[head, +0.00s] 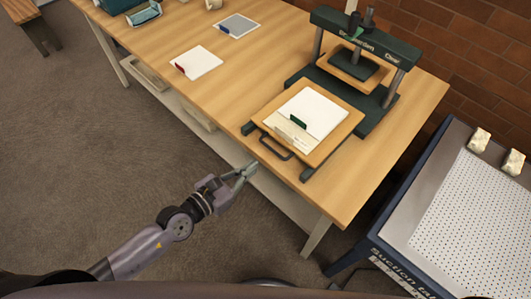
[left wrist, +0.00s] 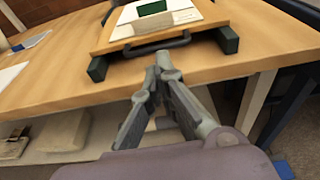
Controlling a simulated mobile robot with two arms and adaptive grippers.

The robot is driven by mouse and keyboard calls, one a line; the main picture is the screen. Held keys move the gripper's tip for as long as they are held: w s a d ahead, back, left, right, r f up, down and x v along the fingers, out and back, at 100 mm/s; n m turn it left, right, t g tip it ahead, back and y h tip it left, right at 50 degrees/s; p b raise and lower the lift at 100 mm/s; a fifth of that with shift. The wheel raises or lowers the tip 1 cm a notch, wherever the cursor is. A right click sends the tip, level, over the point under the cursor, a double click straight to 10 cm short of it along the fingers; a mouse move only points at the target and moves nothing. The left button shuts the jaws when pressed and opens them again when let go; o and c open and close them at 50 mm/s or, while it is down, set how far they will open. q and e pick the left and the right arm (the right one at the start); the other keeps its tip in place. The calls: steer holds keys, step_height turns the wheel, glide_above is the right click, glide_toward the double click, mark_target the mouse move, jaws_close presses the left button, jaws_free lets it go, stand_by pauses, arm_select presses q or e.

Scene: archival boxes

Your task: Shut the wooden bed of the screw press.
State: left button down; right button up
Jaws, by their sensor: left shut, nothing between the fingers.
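The screw press (head: 362,45) is dark green and stands at the back right of the wooden table. Its wooden bed (head: 345,124) is pulled out toward the front on dark rails, with white sheets and a green-tabbed piece (head: 298,121) on it. A dark handle (head: 275,147) is on the bed's front edge; it also shows in the left wrist view (left wrist: 157,46). My left gripper (head: 250,169) is shut and empty, in front of the table edge, just short of the handle and apart from it. In the left wrist view its fingertips (left wrist: 163,68) point at the handle. My right gripper is not in view.
The wooden table (head: 240,80) also holds a white sheet with a red tab (head: 198,62) and a grey-white one with a blue tab (head: 237,26). A perforated suction table (head: 465,205) stands at the right.

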arm_select(q)
steer(key=x, duration=0.6)
steer(key=shift+w+d+f+p, duration=0.15)
steer(key=shift+w+d+p, duration=0.1)
steer(key=shift+w+p, duration=0.05)
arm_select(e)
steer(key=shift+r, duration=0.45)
arm_select(q)
steer(key=shift+w, duration=0.1)
